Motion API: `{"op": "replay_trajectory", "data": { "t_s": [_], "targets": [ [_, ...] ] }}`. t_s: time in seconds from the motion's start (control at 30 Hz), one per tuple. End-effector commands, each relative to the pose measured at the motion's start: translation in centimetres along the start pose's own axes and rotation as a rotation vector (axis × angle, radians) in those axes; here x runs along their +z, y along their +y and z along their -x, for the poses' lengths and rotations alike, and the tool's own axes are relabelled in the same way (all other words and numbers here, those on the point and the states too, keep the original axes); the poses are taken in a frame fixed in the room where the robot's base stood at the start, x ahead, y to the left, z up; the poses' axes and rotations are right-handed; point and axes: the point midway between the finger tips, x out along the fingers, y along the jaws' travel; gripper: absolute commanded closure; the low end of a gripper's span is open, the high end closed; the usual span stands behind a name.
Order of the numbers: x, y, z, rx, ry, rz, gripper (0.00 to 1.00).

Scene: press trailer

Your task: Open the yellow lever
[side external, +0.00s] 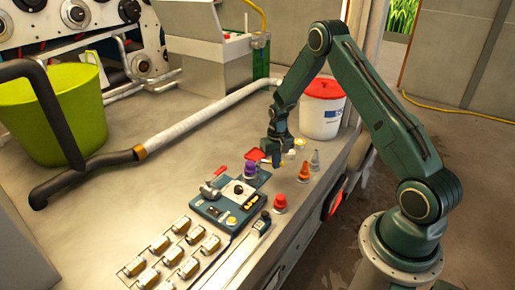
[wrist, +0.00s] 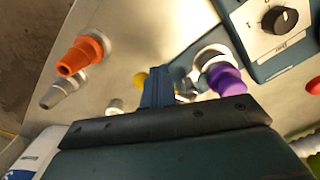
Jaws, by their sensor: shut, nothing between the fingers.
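A yellow rounded knob (wrist: 140,79), which looks like the end of the yellow lever, shows in the wrist view just left of my fingers. The rest of the lever is hidden behind my gripper. My gripper (wrist: 158,86) is shut and empty, pointing down close beside the knob; I cannot tell whether they touch. In the side view my gripper (side external: 277,161) is low over the lever group, with a small patch of yellow at its fingertips. Another yellow piece (side external: 300,143) shows just behind it.
An orange lever (side external: 304,171), a grey lever (side external: 315,159), a purple lever (side external: 250,169) and a red knob (side external: 278,202) stand close around. A blue control panel (side external: 230,200) lies in front. A white bucket with red lid (side external: 321,112) stands behind.

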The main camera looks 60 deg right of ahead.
Motion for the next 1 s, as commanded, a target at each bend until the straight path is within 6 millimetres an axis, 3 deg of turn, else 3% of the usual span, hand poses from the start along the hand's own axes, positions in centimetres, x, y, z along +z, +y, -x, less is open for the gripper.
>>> {"op": "replay_trajectory", "data": {
  "t_s": [1.0],
  "targets": [
    [-1.9, 2.1, 0.0, 0.001, 0.000, -0.001, 1.00]
  ]
}}
